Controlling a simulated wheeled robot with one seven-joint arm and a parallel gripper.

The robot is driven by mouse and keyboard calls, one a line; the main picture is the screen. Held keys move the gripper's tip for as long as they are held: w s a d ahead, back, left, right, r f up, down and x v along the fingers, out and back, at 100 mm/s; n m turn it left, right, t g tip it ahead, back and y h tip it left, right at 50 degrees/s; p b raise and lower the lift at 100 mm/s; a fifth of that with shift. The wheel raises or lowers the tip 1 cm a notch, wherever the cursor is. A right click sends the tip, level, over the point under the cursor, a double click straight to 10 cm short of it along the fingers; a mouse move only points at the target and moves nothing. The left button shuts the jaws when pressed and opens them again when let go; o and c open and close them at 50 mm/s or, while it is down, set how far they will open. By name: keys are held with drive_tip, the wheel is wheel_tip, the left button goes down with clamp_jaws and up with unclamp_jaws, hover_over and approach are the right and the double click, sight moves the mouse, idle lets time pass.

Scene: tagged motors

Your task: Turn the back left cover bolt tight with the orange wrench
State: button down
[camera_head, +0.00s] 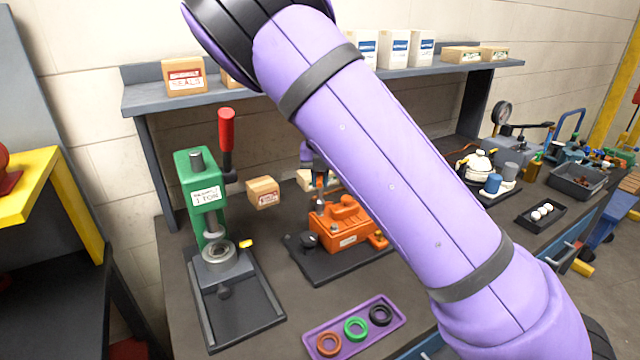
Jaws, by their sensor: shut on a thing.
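An orange housing (343,226) sits on a dark base plate (318,268) in the middle of the bench. My gripper (320,176) is above the back left part of the housing, mostly hidden behind my purple arm. It is shut on the orange wrench (321,183), of which only a small upright piece shows. I cannot tell whether the wrench's lower end touches the back left cover bolt. The bolt itself is hidden or too small to make out, and my arm covers the right side of the housing.
A green press (203,190) with a red handle stands to the left. A purple tray (338,352) with three rings lies in front. A small carton (263,192) stands behind, under a shelf (150,98) of boxes. A black tray (525,214) with white balls lies right.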

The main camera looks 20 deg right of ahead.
drive_tip(key=shift+r, duration=2.5)
drive_tip(key=shift+d, duration=0.1)
